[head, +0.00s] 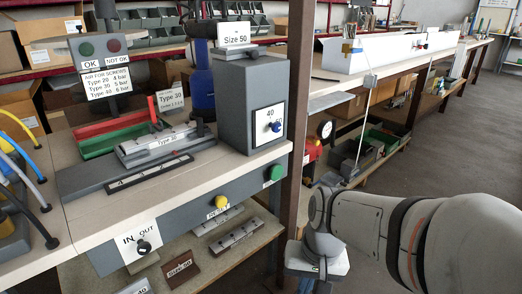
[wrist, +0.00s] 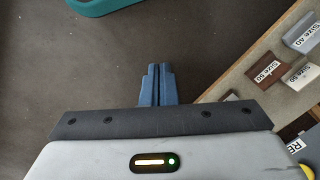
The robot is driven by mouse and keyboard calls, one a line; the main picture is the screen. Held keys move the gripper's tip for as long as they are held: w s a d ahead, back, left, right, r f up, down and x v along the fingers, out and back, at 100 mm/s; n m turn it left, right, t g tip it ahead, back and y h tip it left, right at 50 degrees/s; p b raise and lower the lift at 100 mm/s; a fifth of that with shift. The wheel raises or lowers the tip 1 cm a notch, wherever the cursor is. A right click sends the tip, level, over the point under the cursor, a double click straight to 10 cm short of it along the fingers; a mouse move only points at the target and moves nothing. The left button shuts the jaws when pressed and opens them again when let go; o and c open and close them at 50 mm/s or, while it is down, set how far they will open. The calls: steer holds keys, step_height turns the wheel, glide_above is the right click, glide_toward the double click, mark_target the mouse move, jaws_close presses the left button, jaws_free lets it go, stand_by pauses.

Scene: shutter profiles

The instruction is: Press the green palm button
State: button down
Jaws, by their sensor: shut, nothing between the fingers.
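A round green palm button (head: 274,172) is on the grey front panel of the bench, near its right end, in the head view. It does not show in the wrist view. My gripper's blue fingers (wrist: 157,84) are closed together and empty in the wrist view, over the dark floor. In the head view my arm comes in from the right and its wrist is to the right of and below the green button, clear of it. The fingers do not show there.
A yellow button (head: 221,201) and an IN/OUT knob (head: 144,247) share the front panel. A smaller green light (head: 86,49) is on the OK sign. A brown post (head: 294,110) stands just right of the green button. Size plates (wrist: 267,74) lie on the lower shelf.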

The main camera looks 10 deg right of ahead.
mark_target(278, 172)
steer(key=w+a+r+m+t+y+p, duration=0.35)
steer(key=w+m+y, duration=0.55)
steer(key=m, duration=0.6)
steer(key=w+d+r+m+t, duration=0.2)
steer(key=w+d+m+t, duration=0.2)
steer(key=d+m+t, duration=0.1)
steer(key=w+d+r+m+t, duration=0.2)
steer(key=w+d+m+t, duration=0.1)
steer(key=d+m+t, duration=0.2)
steer(key=d+m, duration=0.2)
steer(key=shift+w+d+r+h, duration=0.15)
steer(key=shift+w+d+h, duration=0.15)
steer(key=shift+w+d, duration=0.05)
steer(key=b+x, duration=0.3)
steer(key=x, duration=0.9)
steer(key=shift+w+a, duration=0.25)
steer(key=shift+w, duration=0.1)
steer(key=shift+w+a, duration=0.3)
steer(key=shift+w, duration=0.25)
